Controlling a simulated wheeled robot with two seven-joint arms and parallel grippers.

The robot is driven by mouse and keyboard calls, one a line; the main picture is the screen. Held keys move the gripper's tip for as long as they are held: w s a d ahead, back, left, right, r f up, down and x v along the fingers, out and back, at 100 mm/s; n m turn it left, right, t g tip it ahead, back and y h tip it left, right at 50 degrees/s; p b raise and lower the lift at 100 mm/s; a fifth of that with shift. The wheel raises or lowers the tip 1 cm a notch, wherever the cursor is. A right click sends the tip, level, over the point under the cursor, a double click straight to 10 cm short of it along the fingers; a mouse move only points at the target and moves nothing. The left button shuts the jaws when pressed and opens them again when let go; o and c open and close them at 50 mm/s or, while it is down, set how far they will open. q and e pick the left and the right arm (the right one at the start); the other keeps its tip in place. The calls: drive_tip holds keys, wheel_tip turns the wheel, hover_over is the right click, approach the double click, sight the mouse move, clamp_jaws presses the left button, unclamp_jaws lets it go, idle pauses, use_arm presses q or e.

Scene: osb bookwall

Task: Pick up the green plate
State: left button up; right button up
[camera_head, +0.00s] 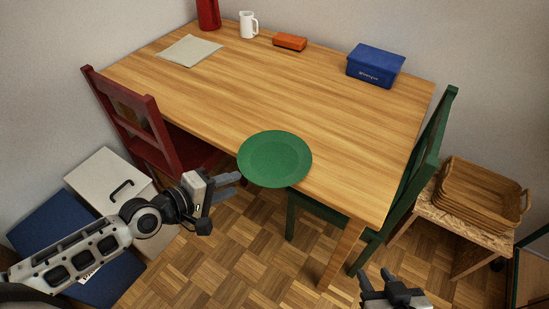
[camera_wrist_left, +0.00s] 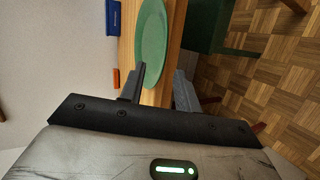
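The green plate (camera_head: 275,158) lies flat at the front edge of the wooden table, its near rim reaching over the edge. Whether a fingertip touches the rim cannot be told. My right gripper (camera_head: 378,277) is at the bottom edge, away from the plate, partly cut off, with its fingers apart and empty.
On the wooden table (camera_head: 225,100) are a blue box (camera_head: 375,66), an orange box (camera_head: 290,41), a white mug (camera_head: 248,25), a red container (camera_head: 208,14) and a grey cloth (camera_head: 189,50). A red chair (camera_head: 150,125) and a green chair (camera_head: 428,155) flank the plate.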

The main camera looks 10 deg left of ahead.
sight(251, 179)
use_arm(q)
drive_tip(key=shift+f+x, duration=0.15)
drive_tip(key=shift+x, duration=1.25)
drive_tip(key=shift+f+x, duration=0.15)
drive_tip(key=shift+x, duration=1.25)
drive_tip(key=shift+s+r, duration=0.1)
drive_tip(key=shift+s, duration=0.05)
clamp_jaws()
